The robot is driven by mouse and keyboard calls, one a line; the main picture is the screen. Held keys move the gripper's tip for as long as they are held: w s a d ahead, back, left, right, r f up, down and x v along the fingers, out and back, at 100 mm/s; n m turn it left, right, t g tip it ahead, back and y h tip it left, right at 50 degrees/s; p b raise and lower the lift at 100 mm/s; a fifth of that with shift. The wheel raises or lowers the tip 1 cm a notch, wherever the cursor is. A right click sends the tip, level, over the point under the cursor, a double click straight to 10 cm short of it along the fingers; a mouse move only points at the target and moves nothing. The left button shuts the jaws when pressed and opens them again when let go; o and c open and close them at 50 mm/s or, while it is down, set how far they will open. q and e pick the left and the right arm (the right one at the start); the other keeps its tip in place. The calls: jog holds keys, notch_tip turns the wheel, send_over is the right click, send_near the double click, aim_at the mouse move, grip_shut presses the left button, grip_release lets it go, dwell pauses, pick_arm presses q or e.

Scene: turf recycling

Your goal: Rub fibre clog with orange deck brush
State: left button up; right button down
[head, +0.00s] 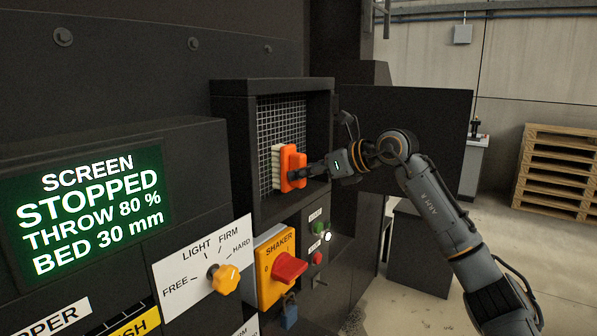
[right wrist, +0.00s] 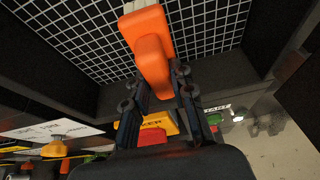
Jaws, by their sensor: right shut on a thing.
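The orange deck brush (head: 290,165) is held upright inside a dark framed opening, its pale bristles facing the wire screen (head: 291,110). My right gripper (head: 303,171) is shut on the brush's handle side. In the right wrist view the orange brush (right wrist: 150,48) sits between my fingers, in front of the white-lined screen (right wrist: 75,42). The bristles are at or very near the mesh; I cannot tell if they touch. I cannot make out a fibre clog; the brush hides part of the screen. My left gripper is not in view.
Dark frame walls (head: 243,150) surround the opening closely. Below are a yellow shaker switch with a red knob (head: 289,267), a blue padlock (head: 288,312) and push buttons. A display (head: 95,215) reads "STOPPED". Wooden pallets (head: 560,170) stand at the far right; floor there is clear.

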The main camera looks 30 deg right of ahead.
jog(key=shift+w, duration=0.1)
jog(key=shift+s+a, duration=0.35)
jog(key=shift+a, duration=0.55)
jog(key=shift+s+a+r, duration=0.1)
jog(key=shift+s+a, duration=0.1)
jog(key=shift+a, duration=0.3)
jog(key=shift+s+a, duration=0.15)
jog(key=shift+a, duration=0.3)
jog(key=s+b, duration=0.1)
jog(key=s+d+b, duration=0.1)
jog(key=s, duration=0.1)
jog(key=s+d+b, duration=0.1)
jog(key=s+b, duration=0.1)
jog(key=shift+s+d, duration=0.1)
jog(key=shift+s, duration=0.1)
